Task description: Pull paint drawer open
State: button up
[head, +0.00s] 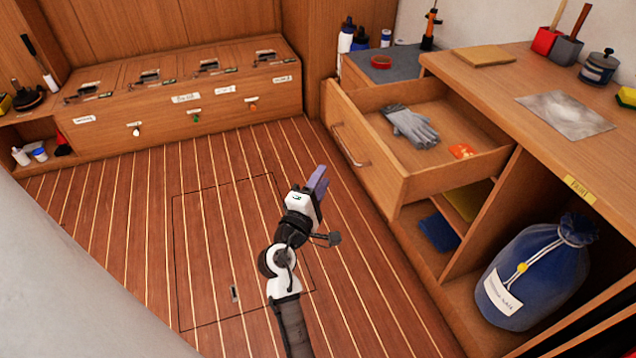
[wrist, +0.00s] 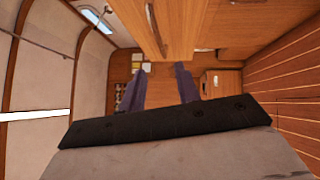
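A wooden drawer (head: 391,186) stands pulled out from the workbench at the right in the head view. Its bar handle (head: 350,147) is on the front face. Grey gloves (head: 410,126) and a small orange item (head: 461,151) lie inside. A yellow label that seems to read "PAINT" (head: 579,190) is on the bench edge to the right; I cannot tell whether it names this drawer. My gripper (head: 318,181) is over the floor, left of the drawer front and apart from the handle. In the wrist view its two purple-grey fingers (wrist: 160,86) are spread with nothing between them.
A blue sack (head: 533,275) stands in the bench's lower opening. Pots with brushes (head: 557,45) and a lidded tin (head: 599,67) stand on top. A low wooden locker (head: 190,105) runs along the back left. The plank floor between is clear.

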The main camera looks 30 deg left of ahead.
jog(key=shift+s, duration=0.35)
dwell(0.4)
